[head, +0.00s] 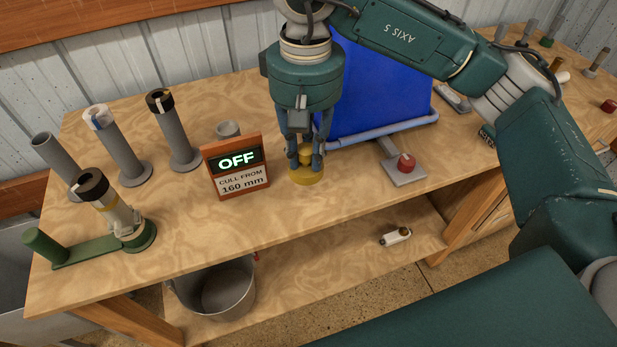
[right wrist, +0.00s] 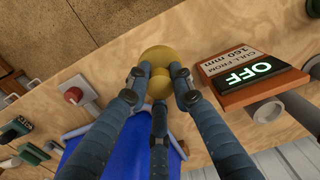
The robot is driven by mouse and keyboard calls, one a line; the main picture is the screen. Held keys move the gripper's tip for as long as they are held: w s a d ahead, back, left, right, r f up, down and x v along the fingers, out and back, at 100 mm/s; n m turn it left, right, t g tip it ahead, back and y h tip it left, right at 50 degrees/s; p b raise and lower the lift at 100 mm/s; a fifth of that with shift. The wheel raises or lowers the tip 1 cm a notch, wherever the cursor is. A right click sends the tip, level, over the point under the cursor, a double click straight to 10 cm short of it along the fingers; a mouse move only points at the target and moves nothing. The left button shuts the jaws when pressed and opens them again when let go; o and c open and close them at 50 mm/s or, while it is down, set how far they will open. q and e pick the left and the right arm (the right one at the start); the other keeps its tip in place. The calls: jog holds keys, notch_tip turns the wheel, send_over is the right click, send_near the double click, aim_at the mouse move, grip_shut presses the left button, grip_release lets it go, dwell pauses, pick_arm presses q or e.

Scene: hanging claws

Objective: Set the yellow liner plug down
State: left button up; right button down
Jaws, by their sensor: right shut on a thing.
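The yellow liner plug (head: 307,176) has a broad round base and a narrower knob on top. It is upright at the bench top, to the right of the sign; whether its base touches the wood I cannot tell for certain. My right gripper (head: 305,156) comes straight down from above, its fingers shut around the knob. In the right wrist view the plug (right wrist: 157,60) shows between the fingertips of the gripper (right wrist: 160,84). My left gripper is in neither view.
An OFF sign (head: 237,166) stands close left of the plug. A blue panel (head: 375,90) stands behind it, and a red button on a grey plate (head: 405,168) is to the right. Grey posts (head: 120,145) and a green fixture (head: 90,247) are at left. A bucket (head: 215,290) is below.

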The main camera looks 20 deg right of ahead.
notch_tip(320, 180, down, 10)
jog(key=shift+d+r+p, duration=0.1)
jog(key=shift+p, duration=0.65)
jog(key=shift+f, duration=0.2)
jog(key=c, duration=1.5)
grip_release()
jog(key=shift+r, duration=0.1)
